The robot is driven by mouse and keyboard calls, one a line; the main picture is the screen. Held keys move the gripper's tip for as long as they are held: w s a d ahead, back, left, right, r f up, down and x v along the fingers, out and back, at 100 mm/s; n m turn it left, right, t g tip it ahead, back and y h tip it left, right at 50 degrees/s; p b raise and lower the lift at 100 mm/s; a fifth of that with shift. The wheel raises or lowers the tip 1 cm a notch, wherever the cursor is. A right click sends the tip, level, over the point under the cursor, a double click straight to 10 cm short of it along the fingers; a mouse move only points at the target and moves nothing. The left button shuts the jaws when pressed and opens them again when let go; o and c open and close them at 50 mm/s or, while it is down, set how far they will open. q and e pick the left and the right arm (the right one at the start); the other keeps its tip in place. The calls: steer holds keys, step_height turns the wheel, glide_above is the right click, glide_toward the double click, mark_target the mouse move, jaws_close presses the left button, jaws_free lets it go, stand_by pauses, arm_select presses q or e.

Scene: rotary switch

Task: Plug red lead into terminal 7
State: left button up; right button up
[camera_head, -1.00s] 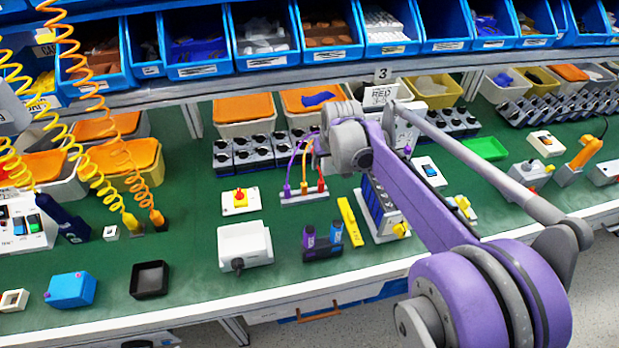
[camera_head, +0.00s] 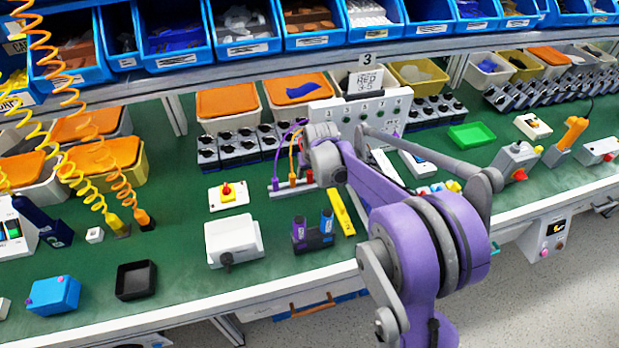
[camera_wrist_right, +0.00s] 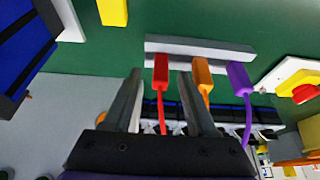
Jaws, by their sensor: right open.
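The red lead's plug (camera_wrist_right: 161,71) stands in a grey holder strip (camera_wrist_right: 230,50), with an orange plug (camera_wrist_right: 201,72) and a purple plug (camera_wrist_right: 240,78) beside it. In the wrist view my right gripper (camera_wrist_right: 158,78) is open, its two fingers on either side of the red plug with a gap showing. In the head view my right wrist hides most of the red plug; the orange (camera_head: 293,180) and purple plugs (camera_head: 275,184) show. The white terminal panel (camera_head: 345,122) stands behind them with a row of sockets; terminal 7's number is too small to read surely. My left gripper is out of view.
A yellow block (camera_head: 341,212), a holder with blue and purple cylinders (camera_head: 314,234), a white box (camera_head: 233,240) and a red-knobbed switch (camera_head: 228,196) lie nearby. A card starting "RED" (camera_head: 366,80) stands behind the panel.

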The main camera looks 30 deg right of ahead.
steer(key=shift+w+f, duration=0.15)
steer(key=shift+f, duration=0.3)
steer(key=shift+c, duration=0.3)
jaws_close()
steer(key=shift+r, duration=0.1)
